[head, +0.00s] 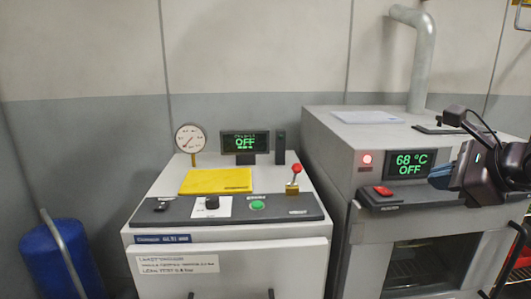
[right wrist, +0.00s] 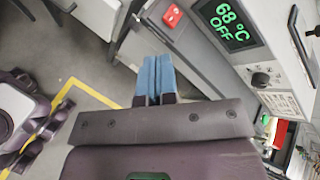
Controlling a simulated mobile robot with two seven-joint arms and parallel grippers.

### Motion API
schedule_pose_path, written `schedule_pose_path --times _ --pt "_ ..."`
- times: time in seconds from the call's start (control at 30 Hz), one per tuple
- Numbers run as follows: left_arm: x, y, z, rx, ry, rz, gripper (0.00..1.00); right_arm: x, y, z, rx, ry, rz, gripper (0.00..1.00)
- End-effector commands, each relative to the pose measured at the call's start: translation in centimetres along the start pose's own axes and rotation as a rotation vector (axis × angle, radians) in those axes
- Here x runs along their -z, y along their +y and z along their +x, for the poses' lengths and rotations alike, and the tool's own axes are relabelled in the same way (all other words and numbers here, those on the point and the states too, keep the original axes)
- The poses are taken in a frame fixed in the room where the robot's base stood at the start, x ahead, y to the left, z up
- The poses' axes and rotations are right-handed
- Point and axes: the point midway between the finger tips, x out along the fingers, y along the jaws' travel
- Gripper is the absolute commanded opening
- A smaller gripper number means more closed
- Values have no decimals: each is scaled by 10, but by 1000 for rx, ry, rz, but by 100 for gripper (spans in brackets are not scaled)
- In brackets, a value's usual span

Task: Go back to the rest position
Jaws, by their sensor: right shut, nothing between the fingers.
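My right gripper (head: 440,177) comes in from the right in the head view, with its blue fingers in front of the right machine's control panel. In the right wrist view the two blue fingers (right wrist: 155,75) are together with nothing between them. The oven-like right machine (head: 335,130) has a green display (head: 410,163) reading 68 °C OFF, a lit red lamp (head: 367,159) and a red switch (head: 383,190). The display (right wrist: 228,24) and red switch (right wrist: 172,14) also show in the right wrist view. My arm hides the panel's right part. My left gripper is not in view.
The left machine (head: 230,255) carries a gauge (head: 189,138), an OFF display (head: 245,142), a yellow sheet (head: 216,180), a green button (head: 257,205) and a red-knobbed lever (head: 296,170). A blue barrel (head: 60,260) stands at far left. A pipe (head: 422,65) rises behind the right machine.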

Motion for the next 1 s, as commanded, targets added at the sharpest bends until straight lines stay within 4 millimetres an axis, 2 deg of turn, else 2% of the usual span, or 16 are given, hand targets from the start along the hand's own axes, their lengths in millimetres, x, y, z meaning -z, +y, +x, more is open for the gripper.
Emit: schedule_pose_path --times 0.27,0.4,0.57,0.67,0.77,0.87,1.0 --pt "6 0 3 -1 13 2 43 -54 21 -6 -215 -352 208 0" --pt "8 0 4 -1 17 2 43 -80 30 -12 -378 -570 435 0" --pt "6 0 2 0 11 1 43 -88 29 -12 -556 -785 799 0" --pt "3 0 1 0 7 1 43 -80 23 -5 -643 -893 1069 0" --pt "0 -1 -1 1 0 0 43 -59 16 10 -704 -978 1372 0" --pt "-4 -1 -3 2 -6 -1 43 -25 13 32 -730 -1036 1702 0" --pt "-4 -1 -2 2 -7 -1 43 40 26 74 -704 -1061 2200 0"
